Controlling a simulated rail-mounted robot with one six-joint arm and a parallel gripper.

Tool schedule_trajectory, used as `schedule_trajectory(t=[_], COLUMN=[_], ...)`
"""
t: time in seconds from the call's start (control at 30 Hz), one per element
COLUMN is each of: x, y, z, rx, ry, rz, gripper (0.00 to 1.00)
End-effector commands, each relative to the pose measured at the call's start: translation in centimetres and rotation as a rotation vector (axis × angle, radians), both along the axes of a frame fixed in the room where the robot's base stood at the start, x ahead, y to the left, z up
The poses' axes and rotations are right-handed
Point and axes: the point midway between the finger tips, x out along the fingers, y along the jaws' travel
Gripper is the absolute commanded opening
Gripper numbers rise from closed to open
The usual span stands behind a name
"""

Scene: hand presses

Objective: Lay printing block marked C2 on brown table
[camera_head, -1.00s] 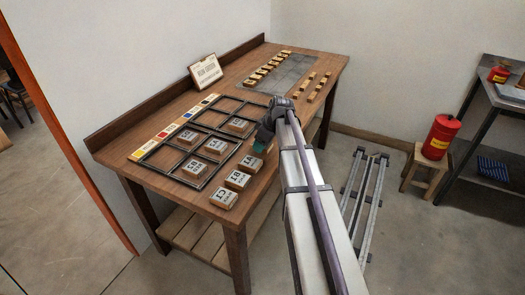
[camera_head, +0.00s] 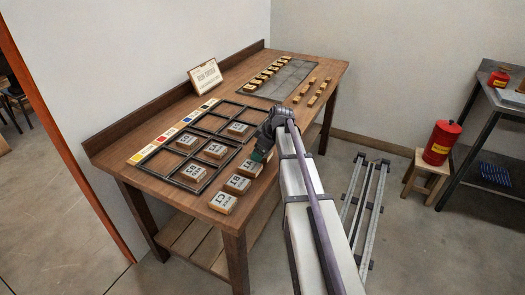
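The brown table (camera_head: 150,178) stands against the wall. Three wood-sided printing blocks lie near its front edge: a front one (camera_head: 223,203) with a mark starting in C, a middle one (camera_head: 237,184) whose mark looks like B1, and a rear one (camera_head: 250,167). More blocks lie in the dark frame: a lower one (camera_head: 193,172), a middle one (camera_head: 214,150) and an upper one (camera_head: 237,129). The marks are too small for me to tell which is C2. My gripper (camera_head: 259,156) points down over the table beside the rear front-edge block. Its fingers are mostly hidden.
The dark divided frame (camera_head: 168,147) has empty compartments. A grey plate (camera_head: 290,76) with rows of small wooden pieces is at the far end. A stool with a red can (camera_head: 441,140) is right.

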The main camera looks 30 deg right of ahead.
Motion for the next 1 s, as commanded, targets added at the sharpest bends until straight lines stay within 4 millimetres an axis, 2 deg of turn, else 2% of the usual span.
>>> schedule_trajectory(t=[0.17, 0.4, 0.5, 0.6, 0.73, 0.77, 0.87, 0.9, 0.97, 1.0], x=[-0.6, -2.5, -3.2, -3.6, -3.8, -4.1, -6.7, -8.6, -12.3, -14.9], y=[-0.4, -1.8, -2.3, -2.7, -2.5, -2.0, 3.0, 6.0, 10.8, 13.5], z=[2.8, 9.0, 10.9, 11.6, 11.4, 11.3, 10.9, 10.7, 10.4, 10.2], rx=[0.000, 0.000, 0.000, 0.000, 0.000, 0.002, 0.008, 0.006, -0.012, -0.031], ry=[0.000, 0.000, 0.000, 0.000, 0.003, 0.010, 0.087, 0.139, 0.223, 0.273], rz=[-0.001, -0.001, -0.001, -0.001, -0.001, -0.007, -0.075, -0.131, -0.236, -0.314], gripper=[0.85, 0.85, 0.85, 0.85, 0.85, 0.85, 0.85, 0.85, 0.85, 0.85])
